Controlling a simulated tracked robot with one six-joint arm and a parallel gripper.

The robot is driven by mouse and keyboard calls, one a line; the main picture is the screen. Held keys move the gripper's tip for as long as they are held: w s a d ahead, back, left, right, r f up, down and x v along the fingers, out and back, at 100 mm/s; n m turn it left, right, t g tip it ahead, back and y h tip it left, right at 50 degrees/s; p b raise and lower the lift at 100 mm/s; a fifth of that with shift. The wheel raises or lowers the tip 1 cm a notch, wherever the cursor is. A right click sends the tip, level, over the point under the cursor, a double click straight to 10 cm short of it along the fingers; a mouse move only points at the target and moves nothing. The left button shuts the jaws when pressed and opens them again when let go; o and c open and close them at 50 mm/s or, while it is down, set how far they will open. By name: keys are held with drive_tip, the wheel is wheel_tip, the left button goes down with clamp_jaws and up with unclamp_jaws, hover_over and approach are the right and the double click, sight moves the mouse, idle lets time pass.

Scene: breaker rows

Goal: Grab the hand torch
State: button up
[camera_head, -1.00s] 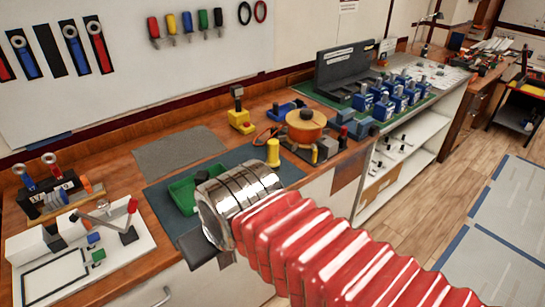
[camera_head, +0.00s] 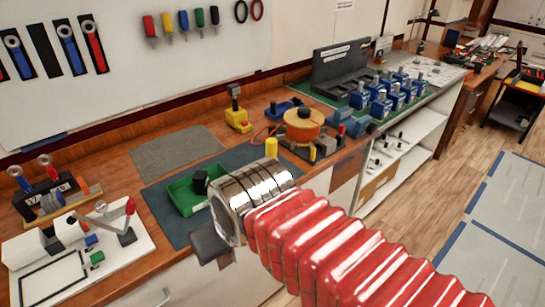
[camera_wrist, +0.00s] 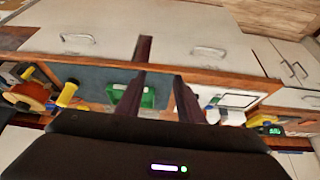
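The gripper is in front of the bench, apart from the yellow cylinder.
A green bin (camera_head: 184,197) with a black item sits left of the cylinder. An orange reel (camera_head: 304,125) on a dark base stands close on its right. A yellow-black device (camera_head: 238,119) is behind. A grey mat (camera_head: 178,152) lies clear at the back left.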

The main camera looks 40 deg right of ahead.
drive_tip(key=shift+o, duration=0.8)
drive_tip(key=shift+w+d, duration=0.1)
drive_tip(key=shift+w, duration=0.05)
drive_tip(key=shift+o, duration=1.3)
drive_tip(key=w+d+f+m+t+h, duration=0.1)
drive_tip(key=w+d+f+t, duration=0.1)
drive_tip(key=w+d, duration=0.5)
drive_tip(key=w, duration=0.4)
drive_tip(key=shift+f+t+h, duration=0.15)
drive_tip(key=shift+t+h, duration=0.15)
drive_tip(key=shift+h, duration=0.1)
drive_tip(key=w+d+f+m+t+h, duration=0.1)
drive_tip(key=w+d+f+t+h, duration=0.15)
drive_tip(key=w+d, duration=0.4)
drive_tip(key=w+d+f+m+t+h, duration=0.1)
drive_tip(key=w+d+f+t, duration=0.2)
drive_tip(key=d, duration=0.7)
drive_tip(key=s+d+f+m+t+h, duration=0.1)
drive_tip(key=s+d+f+t, duration=0.1)
drive_tip(key=d, duration=0.4)
drive_tip(key=shift+s+d+f+m+t+h, duration=0.15)
drive_tip(key=shift+s+f+m+t+h, duration=0.1)
drive_tip(key=shift+m+t+h, duration=0.15)
drive_tip(key=shift+w, duration=0.1)
